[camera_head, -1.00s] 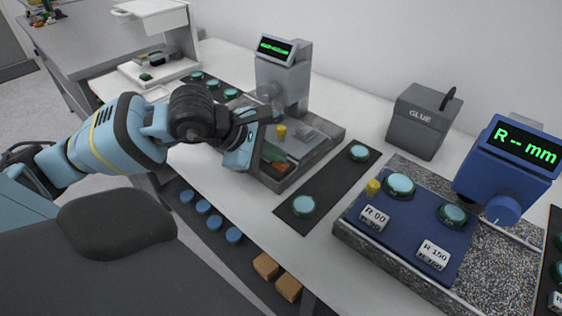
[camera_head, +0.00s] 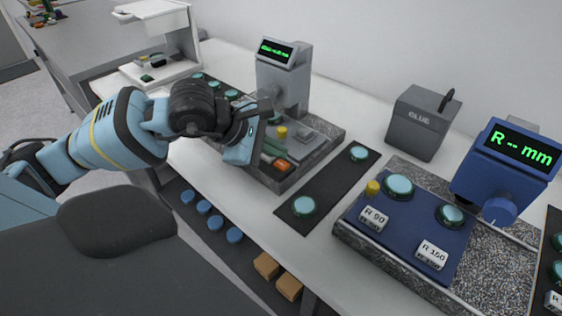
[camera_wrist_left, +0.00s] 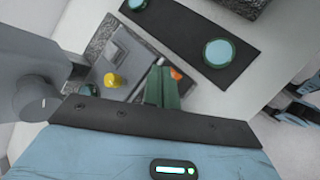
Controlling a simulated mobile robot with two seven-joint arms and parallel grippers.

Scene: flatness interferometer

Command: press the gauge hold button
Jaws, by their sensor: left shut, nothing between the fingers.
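The grey gauge (camera_head: 284,78) with a green-lit display stands on a stone base at the middle back. An orange button-like part (camera_head: 283,165) sits low on its near side; I cannot read a label on it. It also shows in the left wrist view (camera_wrist_left: 176,73). A yellow knob (camera_head: 282,132) stands behind it. My left gripper (camera_head: 270,152) is shut and empty, with its green fingertips (camera_wrist_left: 162,86) just left of the orange part. I cannot tell whether they touch it. My right gripper is not in view.
A dark mat (camera_head: 329,190) with two green-topped discs lies right of the gauge. A blue gauge (camera_head: 508,165), a blue tray (camera_head: 400,225) and a grey glue box (camera_head: 424,122) stand further right. White table shows between them.

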